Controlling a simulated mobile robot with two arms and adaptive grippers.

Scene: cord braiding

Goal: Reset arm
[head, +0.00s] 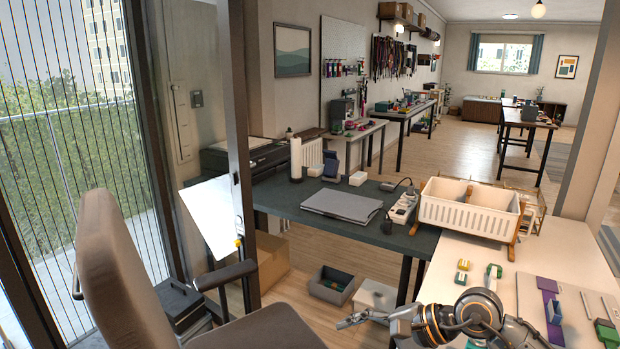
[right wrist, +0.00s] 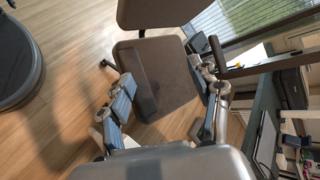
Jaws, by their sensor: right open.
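My right gripper (head: 354,319) shows at the bottom of the head view, its arm reaching in from the lower right, beside the front left corner of the white worktable (head: 450,258). In the right wrist view the two fingers of my right gripper (right wrist: 167,78) stand wide apart with nothing between them. Beyond them is the brown seat of an office chair (right wrist: 158,75); no contact shows. My left gripper is in neither view.
The chair (head: 115,265) stands at lower left, before a dark desk (head: 285,200). A white slatted crate (head: 460,213), small green-yellow clips (head: 462,272), and a purple strip (head: 547,284) are on the worktable. A grey bin (head: 330,289) sits on the floor.

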